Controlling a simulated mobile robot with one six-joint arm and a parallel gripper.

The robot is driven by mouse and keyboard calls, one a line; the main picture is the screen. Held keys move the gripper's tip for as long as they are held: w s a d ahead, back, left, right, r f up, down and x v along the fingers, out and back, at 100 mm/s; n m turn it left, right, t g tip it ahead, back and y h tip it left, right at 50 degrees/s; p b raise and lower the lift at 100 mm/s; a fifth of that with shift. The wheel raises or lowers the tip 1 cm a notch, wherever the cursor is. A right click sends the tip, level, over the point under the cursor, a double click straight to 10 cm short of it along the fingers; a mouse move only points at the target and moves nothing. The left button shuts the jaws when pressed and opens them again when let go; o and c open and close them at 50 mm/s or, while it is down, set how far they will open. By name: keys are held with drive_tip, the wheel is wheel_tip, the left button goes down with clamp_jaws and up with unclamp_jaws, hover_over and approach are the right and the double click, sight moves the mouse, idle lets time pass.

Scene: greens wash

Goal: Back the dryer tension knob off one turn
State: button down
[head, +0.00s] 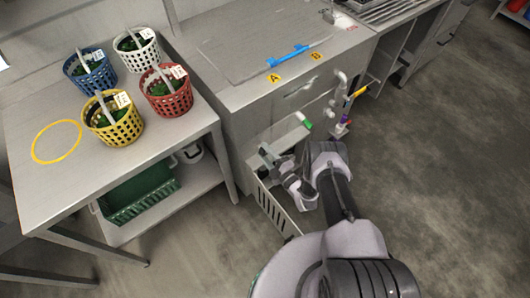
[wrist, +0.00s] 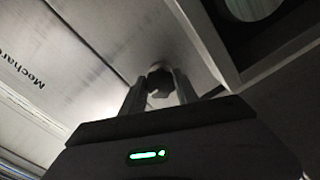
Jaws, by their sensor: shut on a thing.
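The tension knob (wrist: 160,80) is a small grey lobed knob in the middle of the wrist view. My gripper (wrist: 159,92) has one finger on each side of it and is shut on it. The knob sits close to a pale metal panel; how it is mounted is hidden. In the head view my gripper (head: 268,156) reaches into the open space under the steel counter, by a light slotted panel (head: 275,210). The knob cannot be made out there.
A steel table (head: 60,190) at left carries blue, white, red and yellow baskets (head: 112,128) and a yellow ring. A green crate (head: 140,196) sits on its lower shelf. Pipes with coloured handles (head: 341,95) stand right of my gripper. The floor at right is clear.

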idle(0.3)
drive_tip(key=c, duration=0.9)
unclamp_jaws()
drive_tip(key=p+v, duration=0.3)
drive_tip(key=v, duration=1.4)
drive_tip(key=shift+s+d, duration=0.2)
